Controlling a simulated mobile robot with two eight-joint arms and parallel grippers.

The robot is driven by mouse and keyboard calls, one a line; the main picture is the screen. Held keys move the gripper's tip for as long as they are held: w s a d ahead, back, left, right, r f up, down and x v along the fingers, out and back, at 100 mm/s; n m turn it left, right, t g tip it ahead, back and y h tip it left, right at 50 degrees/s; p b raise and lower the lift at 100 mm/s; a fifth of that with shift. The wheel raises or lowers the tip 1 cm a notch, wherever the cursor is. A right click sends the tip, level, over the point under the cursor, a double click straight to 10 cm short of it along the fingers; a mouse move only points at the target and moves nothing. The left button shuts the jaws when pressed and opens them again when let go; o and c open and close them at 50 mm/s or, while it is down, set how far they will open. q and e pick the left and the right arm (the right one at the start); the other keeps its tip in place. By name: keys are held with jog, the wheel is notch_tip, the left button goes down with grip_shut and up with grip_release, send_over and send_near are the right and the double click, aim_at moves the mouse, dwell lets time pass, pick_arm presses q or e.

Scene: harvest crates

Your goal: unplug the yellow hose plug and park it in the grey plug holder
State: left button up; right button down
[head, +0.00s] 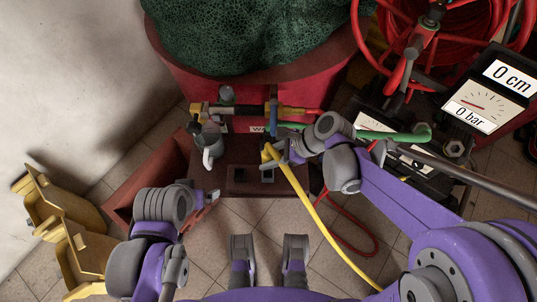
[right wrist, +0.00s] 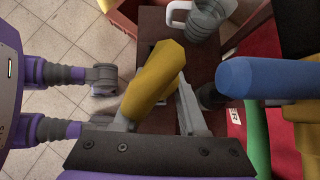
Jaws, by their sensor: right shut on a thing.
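The yellow hose plug (head: 266,152) is between the fingers of my right gripper (head: 275,156), apart from the valve manifold above it. In the right wrist view the plug (right wrist: 155,82) lies slanted across the closed fingers (right wrist: 158,108). Its yellow hose (head: 315,212) runs down to the bottom right. Below the plug is a dark brown shelf (head: 235,188) with two small dark squarish fittings (head: 240,174); I cannot tell whether one is the grey plug holder. My left gripper (head: 208,198) is at the shelf's left, apart from the plug; its jaw opening is unclear.
A manifold (head: 250,110) with blue, green and red lines runs along the red tub (head: 205,92). Yellow crates (head: 75,235) are at left. Gauges (head: 480,98) and a red hose reel (head: 465,40) are at right.

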pick_arm(q)
jog(key=shift+w+f+b, duration=0.1)
jog(key=shift+f+b, duration=1.15)
jog(key=shift+f, duration=0.55)
pick_arm(e)
jog(key=shift+f, duration=2.1)
pick_arm(q)
jog(key=shift+w+f+b, duration=0.15)
jog(key=shift+f+b, duration=1.35)
jog(key=shift+f, duration=0.3)
pick_arm(e)
jog(key=shift+f, duration=2.05)
jog(key=shift+c, duration=1.9)
grip_release()
pick_arm(q)
jog(key=r+p, duration=0.1)
jog(key=r, duration=0.1)
jog(key=r+p, duration=0.1)
jog(key=p, duration=0.1)
jog(key=shift+s+r, duration=0.2)
jog(key=shift+r, duration=0.2)
pick_arm(e)
jog(key=v, duration=1)
jog(key=shift+d+r, duration=0.2)
jog(key=shift+r, duration=0.2)
